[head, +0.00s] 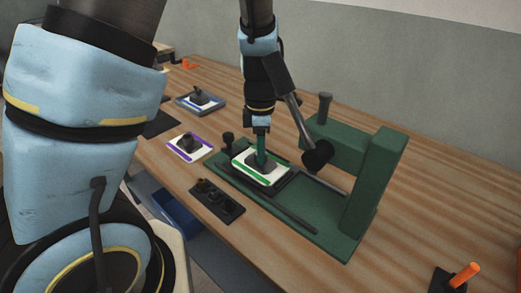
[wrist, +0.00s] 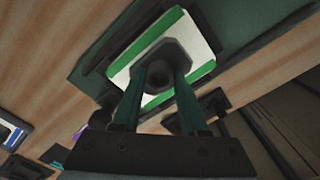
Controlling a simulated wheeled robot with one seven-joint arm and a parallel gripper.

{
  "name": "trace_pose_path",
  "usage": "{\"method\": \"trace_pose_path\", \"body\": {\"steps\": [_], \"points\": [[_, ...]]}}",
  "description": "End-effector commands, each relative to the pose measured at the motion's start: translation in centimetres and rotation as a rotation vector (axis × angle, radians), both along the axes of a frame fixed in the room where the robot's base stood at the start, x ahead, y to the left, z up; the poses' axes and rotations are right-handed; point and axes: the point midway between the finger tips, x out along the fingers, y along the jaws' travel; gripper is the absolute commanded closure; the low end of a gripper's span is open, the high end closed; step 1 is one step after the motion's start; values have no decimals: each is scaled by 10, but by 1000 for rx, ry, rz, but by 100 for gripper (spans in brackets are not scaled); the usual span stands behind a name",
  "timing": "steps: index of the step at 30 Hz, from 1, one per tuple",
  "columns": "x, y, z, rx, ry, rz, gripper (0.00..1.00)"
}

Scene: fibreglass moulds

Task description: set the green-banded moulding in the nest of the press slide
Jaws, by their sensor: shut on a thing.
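The green-banded moulding (head: 250,172) is a white plate with green bands and a dark raised boss. My gripper (head: 261,160) is shut on the boss from above. In the wrist view my gripper's two green fingers (wrist: 163,92) straddle the boss, and the moulding (wrist: 122,72) lies at or just above the dark press slide (head: 287,175). The slide is on the green press (head: 335,222). I cannot tell whether the moulding is fully seated in the nest, since its underside is hidden.
A purple-banded moulding (head: 176,152) lies left of the press, and a blue-banded one (head: 213,103) sits farther back in a tray. A dark block with knobs (head: 217,203) lies in front. The green press column (head: 374,185) stands to the right. An orange lever (head: 465,274) is at lower right.

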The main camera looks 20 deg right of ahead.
Motion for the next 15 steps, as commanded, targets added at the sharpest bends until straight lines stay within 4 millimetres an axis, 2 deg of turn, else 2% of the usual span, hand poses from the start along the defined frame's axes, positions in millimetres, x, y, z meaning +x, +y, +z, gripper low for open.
{"method": "trace_pose_path", "body": {"steps": [8,9,15], "points": [[0,0,-6,0,0,0,100],[0,0,-5,0,0,0,53],[0,0,-5,0,0,0,30]]}}
